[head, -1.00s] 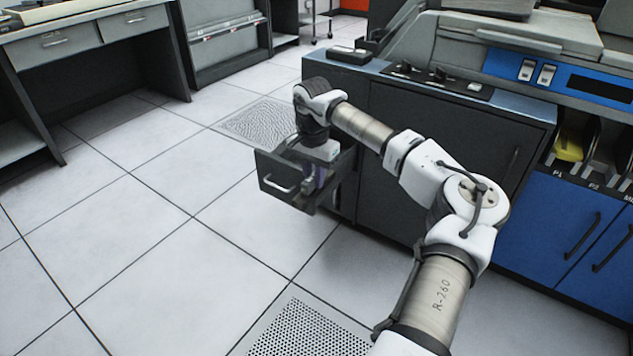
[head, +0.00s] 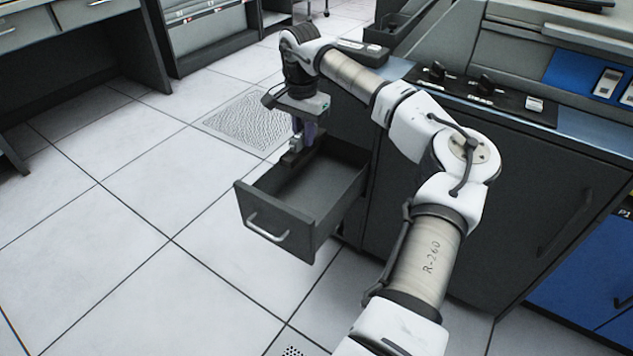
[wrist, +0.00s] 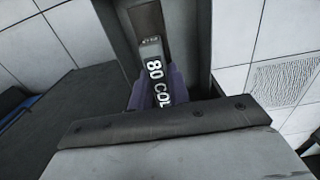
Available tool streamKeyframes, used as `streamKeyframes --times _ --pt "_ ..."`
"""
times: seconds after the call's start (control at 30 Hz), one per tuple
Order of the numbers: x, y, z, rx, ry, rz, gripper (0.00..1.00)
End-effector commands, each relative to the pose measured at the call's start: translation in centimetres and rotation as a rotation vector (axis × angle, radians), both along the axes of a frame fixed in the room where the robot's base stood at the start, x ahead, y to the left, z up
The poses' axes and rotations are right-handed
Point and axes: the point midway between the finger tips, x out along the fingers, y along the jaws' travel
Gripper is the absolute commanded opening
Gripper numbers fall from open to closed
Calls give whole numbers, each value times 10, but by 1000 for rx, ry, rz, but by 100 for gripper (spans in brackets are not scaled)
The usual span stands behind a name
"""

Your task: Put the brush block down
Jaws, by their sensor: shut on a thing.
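My gripper (head: 303,138) points down at the back left side of an open dark drawer (head: 265,230). Its purple fingers are shut on the brush block (head: 291,158), a small dark block at drawer-rim height in the head view. I cannot tell whether the block touches the drawer. In the wrist view the brush block (wrist: 153,62) is grey with white lettering that reads "80 COL", between the purple fingers (wrist: 160,88). Its near end is hidden behind the dark edge of my gripper. The visible drawer floor in the head view is bare.
The drawer juts from a dark cabinet (head: 470,190) with switches on top (head: 485,90). A perforated floor tile (head: 250,122) lies behind the drawer. A desk (head: 90,45) stands at the far left. The tiled floor (head: 110,260) left of the drawer is clear.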

Motion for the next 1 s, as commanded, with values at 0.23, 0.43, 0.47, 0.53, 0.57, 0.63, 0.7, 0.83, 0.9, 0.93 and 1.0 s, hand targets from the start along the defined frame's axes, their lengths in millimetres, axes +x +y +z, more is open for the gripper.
streamKeyframes --times 0.23,0.43,0.47,0.53,0.57,0.63,0.7,0.83,0.9,0.93,1.0 --pt "-1 0 -38 1 3 0 0" --pt "-1 0 -92 2 2 0 0" --pt "-1 0 -101 2 4 0 0" --pt "-1 0 -119 2 2 1 0" --pt "-1 0 -125 3 2 1 0" --pt "-1 0 -139 2 1 0 0" --pt "-1 0 -148 1 1 1 0" --pt "0 0 -157 1 -1 0 0" --pt "-1 0 -162 0 0 0 0" --pt "-1 0 -164 0 0 0 0" --pt "-1 0 -174 1 1 0 0"
